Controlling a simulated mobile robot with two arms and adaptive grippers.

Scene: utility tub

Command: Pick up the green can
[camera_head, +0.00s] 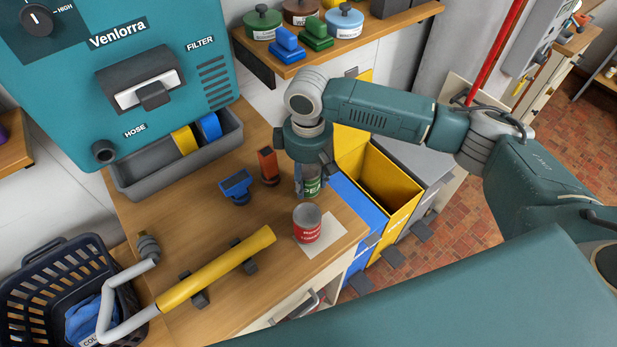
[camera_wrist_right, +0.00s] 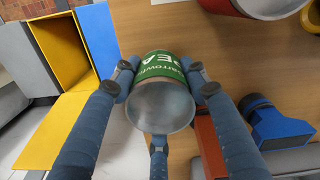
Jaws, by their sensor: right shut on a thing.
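The green can (camera_head: 311,186) stands upright near the right edge of the wooden worktop, partly hidden by my right gripper (camera_head: 312,178). In the right wrist view the green can (camera_wrist_right: 160,100) shows its bare metal lid and a green label band. The fingers of my right gripper (camera_wrist_right: 163,88) are closed around its sides. I cannot tell whether the can has left the worktop. My left gripper is not in view.
A red can (camera_head: 307,224) stands on a pale square just in front. A blue nozzle (camera_head: 237,187) and an orange-red piece (camera_head: 268,166) lie left of the gripper. A yellow tube (camera_head: 216,270) lies at front. Blue and yellow bins (camera_head: 383,185) stand right of the worktop.

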